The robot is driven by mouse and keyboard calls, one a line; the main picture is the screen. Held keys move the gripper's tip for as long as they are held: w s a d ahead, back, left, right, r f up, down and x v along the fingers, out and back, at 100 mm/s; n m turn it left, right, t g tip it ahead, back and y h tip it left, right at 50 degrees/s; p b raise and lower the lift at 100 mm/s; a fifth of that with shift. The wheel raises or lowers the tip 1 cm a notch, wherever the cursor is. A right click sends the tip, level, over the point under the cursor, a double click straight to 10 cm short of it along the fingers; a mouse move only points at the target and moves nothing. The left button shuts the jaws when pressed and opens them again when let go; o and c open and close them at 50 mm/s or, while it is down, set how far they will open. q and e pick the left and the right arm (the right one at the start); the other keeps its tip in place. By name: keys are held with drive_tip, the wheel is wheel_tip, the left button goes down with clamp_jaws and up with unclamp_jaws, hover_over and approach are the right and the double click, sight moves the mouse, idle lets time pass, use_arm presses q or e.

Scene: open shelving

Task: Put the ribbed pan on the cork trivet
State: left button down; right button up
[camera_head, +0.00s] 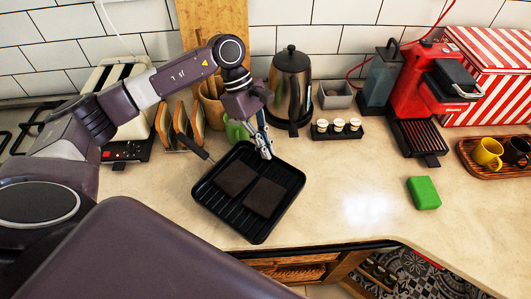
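The ribbed pan (230,214) is black and square, with its handle (195,148) pointing to the upper left. It is at the middle of the counter near the front edge, and two dark brown flat slabs (265,197) lie in it. My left gripper (263,148) points down at the pan's far rim. Its fingertips overlap the rim in the picture; I cannot tell whether they grip it. I cannot make out a cork trivet. My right gripper is not in view.
Behind the gripper stand a steel kettle (290,80), a green mug (237,131) and a rack of small jars (338,128). A toast rack (184,127) is at left. A red coffee machine (420,85) and green sponge (424,192) are at right. The counter (350,190) right of the pan is clear.

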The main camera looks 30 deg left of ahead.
use_arm(q)
drive_tip(key=shift+f, duration=1.5)
drive_tip(key=shift+f, duration=0.1)
drive_tip(key=c, duration=2.2)
unclamp_jaws()
drive_tip(key=shift+o, duration=0.2)
